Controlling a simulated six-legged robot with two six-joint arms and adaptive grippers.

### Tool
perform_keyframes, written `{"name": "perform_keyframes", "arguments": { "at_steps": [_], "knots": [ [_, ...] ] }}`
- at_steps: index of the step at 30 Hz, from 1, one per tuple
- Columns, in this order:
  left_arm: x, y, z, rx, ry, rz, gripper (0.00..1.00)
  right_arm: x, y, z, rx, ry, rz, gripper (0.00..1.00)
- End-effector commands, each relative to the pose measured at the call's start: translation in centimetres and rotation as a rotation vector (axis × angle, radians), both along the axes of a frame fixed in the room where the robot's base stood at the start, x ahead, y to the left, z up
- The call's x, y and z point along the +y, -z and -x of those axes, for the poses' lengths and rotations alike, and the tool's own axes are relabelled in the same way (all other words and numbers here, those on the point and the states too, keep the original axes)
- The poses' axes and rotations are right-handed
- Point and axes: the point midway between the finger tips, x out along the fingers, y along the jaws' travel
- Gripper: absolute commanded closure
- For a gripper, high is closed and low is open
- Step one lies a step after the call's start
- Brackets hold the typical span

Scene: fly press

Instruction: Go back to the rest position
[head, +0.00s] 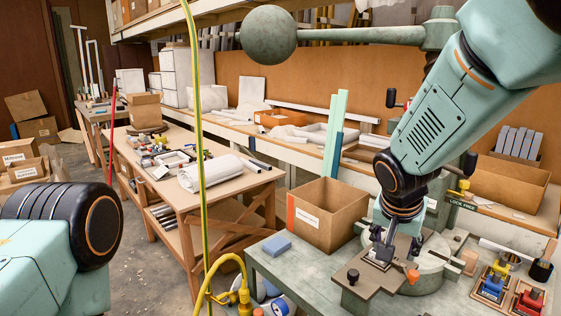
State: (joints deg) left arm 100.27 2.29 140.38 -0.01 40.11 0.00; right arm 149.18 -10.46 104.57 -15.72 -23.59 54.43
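My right arm reaches in from the upper right, and its gripper (384,248) points down over a brown fixture plate (362,287) on the press bench. The fingers are small and dark here; I cannot tell whether they are open or shut, or whether they touch the small pale piece beneath them. My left arm shows only as a link at the lower left; its gripper is out of view. The fly press has a round green-grey bed (432,268) beside the plate, and a ball weight (268,35) on its long top bar (370,36).
An open cardboard box (327,222) and a blue block (277,244) are on the grey-green bench (290,268). Yellow, blue and red parts (492,282) are at right. A yellow-green cable (201,150) hangs in front. A wooden workbench (190,202) stands behind.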

Motion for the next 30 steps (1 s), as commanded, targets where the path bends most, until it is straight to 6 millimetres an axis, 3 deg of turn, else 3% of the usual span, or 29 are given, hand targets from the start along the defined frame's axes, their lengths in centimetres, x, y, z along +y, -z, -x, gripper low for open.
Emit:
{"name": "perform_keyframes", "arguments": {
  "at_steps": [5,8,11,15,21,27,30],
  "knots": [
    [0.0,0.1,0.0,0.0,0.0,0.0,0.52,1.0,1.3,-0.6,-0.06,-0.176,0.005,0.47],
    [0.0,0.7,0.0,-0.001,0.0,0.0,0.52,1.5,4.2,0.0,-0.082,-0.288,0.008,0.47],
    [0.0,1.6,0.0,0.0,0.0,0.0,0.52,1.8,9.2,1.8,-0.086,-0.406,0.012,0.47],
    [0.0,3.4,0.0,0.0,0.0,0.0,0.52,1.7,17.5,6.4,-0.06,-0.531,0.02,0.47],
    [0.0,5.8,0.0,0.0,0.0,0.0,0.52,0.9,27.4,15.1,0.033,-0.612,0.021,0.47],
    [0.0,8.1,0.0,0.0,0.0,0.0,0.52,-0.1,35.1,25.4,0.198,-0.603,-0.021,0.47],
    [0.0,9.0,0.0,0.0,0.0,0.0,0.52,-0.3,37.7,30.3,0.299,-0.575,-0.059,0.47]
  ]
}}
